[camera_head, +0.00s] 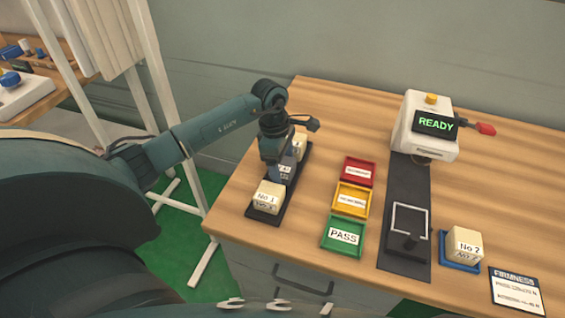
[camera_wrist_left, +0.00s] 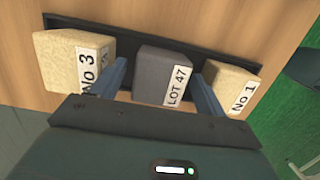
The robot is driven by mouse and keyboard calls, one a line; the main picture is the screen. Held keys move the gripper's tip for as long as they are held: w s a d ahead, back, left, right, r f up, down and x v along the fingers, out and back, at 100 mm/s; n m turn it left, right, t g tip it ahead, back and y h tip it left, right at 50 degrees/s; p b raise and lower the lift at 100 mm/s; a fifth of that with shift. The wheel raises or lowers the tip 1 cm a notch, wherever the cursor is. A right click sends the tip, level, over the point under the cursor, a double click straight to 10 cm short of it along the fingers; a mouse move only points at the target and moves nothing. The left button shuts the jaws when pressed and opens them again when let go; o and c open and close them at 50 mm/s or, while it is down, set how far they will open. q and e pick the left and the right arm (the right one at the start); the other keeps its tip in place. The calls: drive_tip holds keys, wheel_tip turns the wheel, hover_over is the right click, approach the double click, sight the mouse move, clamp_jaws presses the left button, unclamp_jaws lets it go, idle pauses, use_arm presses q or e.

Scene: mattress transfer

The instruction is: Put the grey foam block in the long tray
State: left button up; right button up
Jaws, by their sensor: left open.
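The grey foam block (camera_wrist_left: 164,75), labelled LOT 47, sits in the middle of the long black tray (camera_wrist_left: 135,32), between the cream blocks No 3 (camera_wrist_left: 65,65) and No 1 (camera_wrist_left: 228,88). In the head view the grey block (camera_head: 286,171) is partly hidden by my left gripper (camera_head: 281,162). The left gripper is open, with one finger on each side of the grey block, in the gaps beside the cream blocks. Whether the fingers touch it is unclear. The tray (camera_head: 298,183) lies along the table's left side. My right gripper is not in view.
Red (camera_head: 358,171), yellow (camera_head: 351,200) and green PASS (camera_head: 343,236) trays stand mid-table. A white tester (camera_head: 424,128) reading READY stands behind a dark strip (camera_head: 408,190). Cream block No 2 (camera_head: 463,245) sits on a blue tray (camera_head: 459,264), near a FIRMNESS card (camera_head: 517,290).

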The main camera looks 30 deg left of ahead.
use_arm(q)
drive_tip(key=shift+r, duration=0.3)
wheel_tip(320, 180, up, 12)
drive_tip(key=a+b, duration=0.1)
drive_tip(key=shift+s+a+f, duration=0.2)
drive_tip(key=shift+a, duration=0.15)
